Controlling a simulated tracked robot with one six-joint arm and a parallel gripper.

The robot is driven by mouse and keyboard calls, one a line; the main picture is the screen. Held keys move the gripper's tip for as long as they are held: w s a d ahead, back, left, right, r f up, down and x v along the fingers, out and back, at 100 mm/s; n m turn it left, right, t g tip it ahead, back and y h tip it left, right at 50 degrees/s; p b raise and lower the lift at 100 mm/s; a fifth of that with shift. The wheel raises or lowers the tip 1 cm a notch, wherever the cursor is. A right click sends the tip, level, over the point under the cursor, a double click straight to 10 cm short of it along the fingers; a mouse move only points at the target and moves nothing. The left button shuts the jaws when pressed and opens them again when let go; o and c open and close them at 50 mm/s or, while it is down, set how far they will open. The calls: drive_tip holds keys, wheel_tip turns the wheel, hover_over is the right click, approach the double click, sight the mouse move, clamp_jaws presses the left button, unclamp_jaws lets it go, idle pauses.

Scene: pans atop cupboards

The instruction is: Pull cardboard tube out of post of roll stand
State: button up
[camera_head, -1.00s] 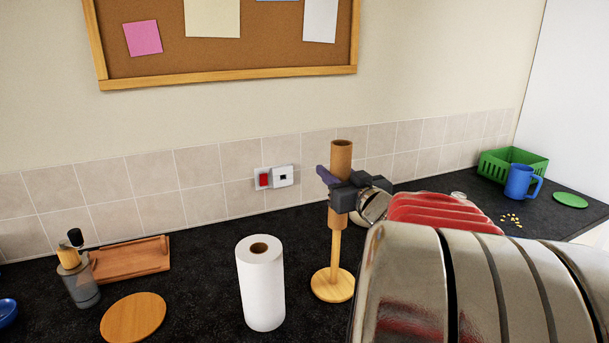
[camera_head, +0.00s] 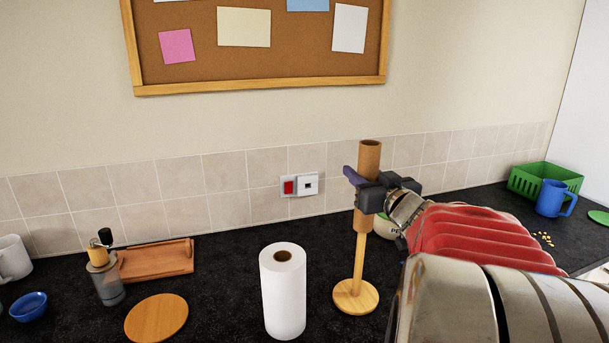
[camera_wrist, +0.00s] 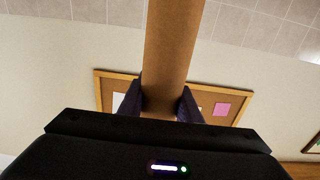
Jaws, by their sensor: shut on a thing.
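The brown cardboard tube (camera_head: 369,155) stands upright around the upper part of the roll stand's wooden post (camera_head: 360,258). The post shows bare below the tube down to the round wooden base (camera_head: 345,298); how far it reaches up inside the tube is hidden. My gripper (camera_head: 362,189) is shut on the tube at about its middle, coming from the right. In the wrist view the tube (camera_wrist: 172,50) runs between the two fingers (camera_wrist: 160,103), which touch it on both sides.
A white paper roll (camera_head: 284,300) stands just left of the stand. A pale pot (camera_head: 387,228) is close behind the tube. A blue mug (camera_head: 553,199) and green basket (camera_head: 528,180) are far right.

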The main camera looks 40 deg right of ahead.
drive_tip(key=shift+r, duration=1.8)
drive_tip(key=shift+r, duration=1.4)
drive_tip(key=shift+r, duration=1.6)
drive_tip(key=shift+r, duration=1.4)
